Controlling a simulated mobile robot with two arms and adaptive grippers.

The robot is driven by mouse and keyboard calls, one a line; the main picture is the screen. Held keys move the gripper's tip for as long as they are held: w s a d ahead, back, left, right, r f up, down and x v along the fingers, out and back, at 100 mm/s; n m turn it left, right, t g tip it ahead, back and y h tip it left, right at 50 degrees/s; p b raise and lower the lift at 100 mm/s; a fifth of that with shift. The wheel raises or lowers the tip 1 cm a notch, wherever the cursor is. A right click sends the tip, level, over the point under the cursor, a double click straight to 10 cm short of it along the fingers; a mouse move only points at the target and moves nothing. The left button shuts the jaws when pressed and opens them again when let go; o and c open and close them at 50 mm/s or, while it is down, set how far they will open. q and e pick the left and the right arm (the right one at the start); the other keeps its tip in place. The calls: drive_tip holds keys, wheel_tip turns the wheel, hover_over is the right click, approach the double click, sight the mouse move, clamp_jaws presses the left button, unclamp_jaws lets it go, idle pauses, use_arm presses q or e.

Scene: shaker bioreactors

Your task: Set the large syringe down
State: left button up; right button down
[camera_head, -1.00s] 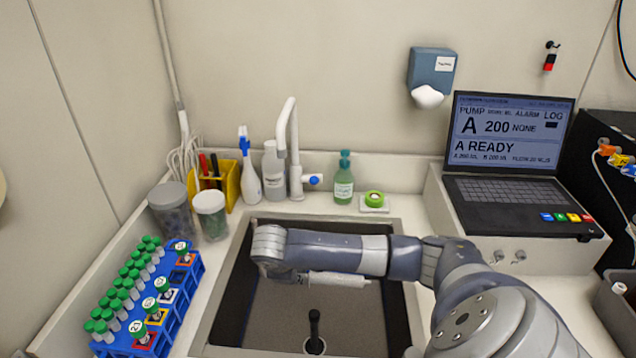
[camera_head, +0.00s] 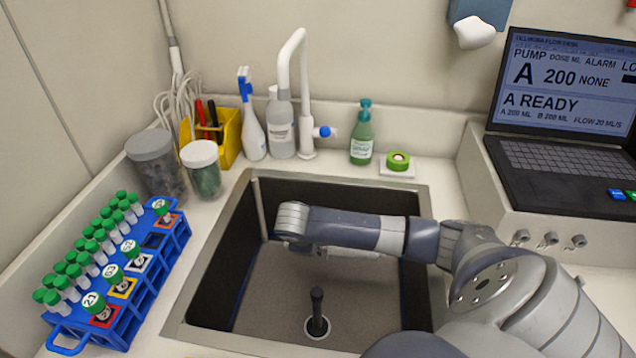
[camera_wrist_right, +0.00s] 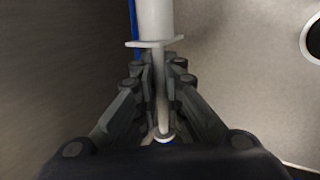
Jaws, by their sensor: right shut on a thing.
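The large syringe (camera_head: 352,252) shows partly below my right forearm in the head view, over the sink (camera_head: 262,325). In the right wrist view, its white barrel (camera_wrist_right: 156,20) and flange point away from me. My right gripper (camera_wrist_right: 158,75) is shut on the syringe at its plunger, behind the flange. In the head view the fingers are mostly hidden under my wrist. The syringe's tip is out of the wrist view, and I cannot tell whether it touches the sink floor. My left gripper is not in view.
A dark upright drain plug (camera_head: 317,312) stands in the sink. A faucet (camera_head: 290,90), spray bottle (camera_head: 251,130) and green soap bottle (camera_head: 362,138) stand behind it. A blue tube rack (camera_head: 140,300) and jars stand left, a laptop (camera_head: 560,155) right. The sink floor is otherwise clear.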

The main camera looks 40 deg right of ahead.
drive_tip(key=shift+f, duration=3.75)
drive_tip(key=c, duration=1.7)
unclamp_jaws()
drive_tip(key=v, duration=1.2)
drive_tip(key=shift+p, duration=0.4)
drive_tip(key=shift+a, duration=0.1)
